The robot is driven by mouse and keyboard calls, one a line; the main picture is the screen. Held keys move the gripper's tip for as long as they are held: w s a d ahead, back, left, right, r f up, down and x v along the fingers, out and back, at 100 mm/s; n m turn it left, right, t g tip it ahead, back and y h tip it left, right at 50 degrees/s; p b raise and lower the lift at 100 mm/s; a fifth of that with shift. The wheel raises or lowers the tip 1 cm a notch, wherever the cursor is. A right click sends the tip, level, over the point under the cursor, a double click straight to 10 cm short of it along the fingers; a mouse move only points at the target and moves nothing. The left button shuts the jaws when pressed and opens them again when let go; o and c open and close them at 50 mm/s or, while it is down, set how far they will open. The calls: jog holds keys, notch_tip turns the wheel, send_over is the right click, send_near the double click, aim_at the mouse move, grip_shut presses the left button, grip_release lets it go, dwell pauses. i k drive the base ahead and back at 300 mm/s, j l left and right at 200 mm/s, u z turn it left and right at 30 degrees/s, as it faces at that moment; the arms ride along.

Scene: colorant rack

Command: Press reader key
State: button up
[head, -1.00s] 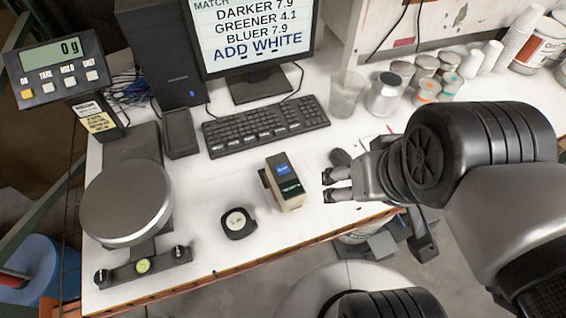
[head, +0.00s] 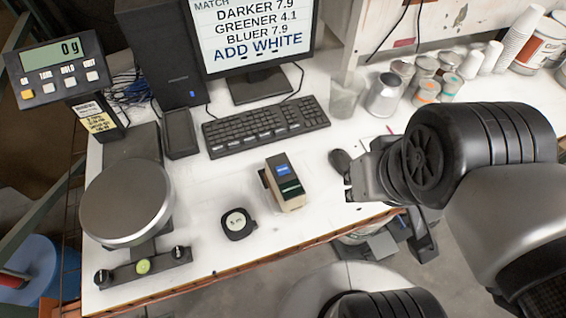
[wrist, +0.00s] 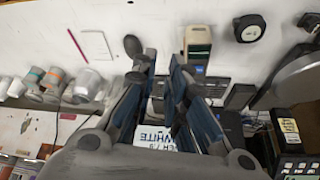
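The reader (head: 285,182) is a small beige and black block with a lit blue screen. It stands on the white bench in front of the keyboard, and in the wrist view the reader (wrist: 198,42) is just right of the fingers. I cannot make out a separate key on it. My gripper (head: 350,188) is to the right of the reader, apart from it, with its fingers mostly hidden in the head view. In the wrist view my gripper (wrist: 164,58) is empty, its fingertips a narrow gap apart.
A dark mouse (head: 341,160) lies close behind my gripper. The keyboard (head: 266,125) is behind the reader. A round black puck (head: 238,223) and a scale pan (head: 128,203) are to the left. Cans and cups stand at the back right. The bench's front edge is close.

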aim_at(283, 170)
jog(key=k+j+z, duration=0.15)
jog(key=z, duration=0.2)
jog(key=k+j+z, duration=0.2)
jog(key=z, duration=0.2)
jog(key=k+j+z, duration=0.1)
jog(key=z, duration=0.25)
jog(key=k, duration=0.1)
